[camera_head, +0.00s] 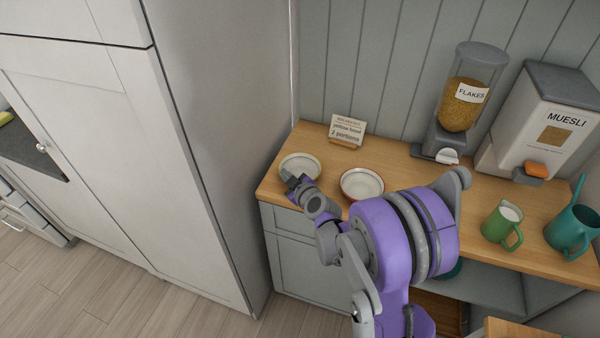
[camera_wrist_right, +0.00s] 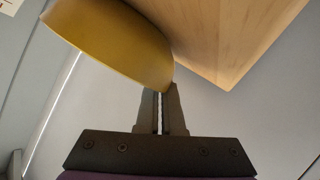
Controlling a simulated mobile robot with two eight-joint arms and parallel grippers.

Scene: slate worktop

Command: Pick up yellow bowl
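The yellow bowl (camera_head: 300,165) is at the left end of the wooden counter, upright, with a pale inside and a thin yellowish rim. In the right wrist view its yellow outer wall (camera_wrist_right: 115,42) fills the upper left. My right gripper (camera_head: 290,179) is at the bowl's near left rim. In the right wrist view the fingers (camera_wrist_right: 161,92) are close together with a thin gap, and the bowl's rim sits between their tips. I cannot tell whether the bowl touches the counter. My left gripper is not in view.
A red-rimmed bowl (camera_head: 362,184) stands just right. A small sign (camera_head: 347,130) reads "yellow bowl 2 portions". Behind are a flakes dispenser (camera_head: 463,100) and a muesli dispenser (camera_head: 540,125). A green mug (camera_head: 501,225) and teal jug (camera_head: 572,232) stand right. A tall cabinet (camera_head: 185,130) borders the left.

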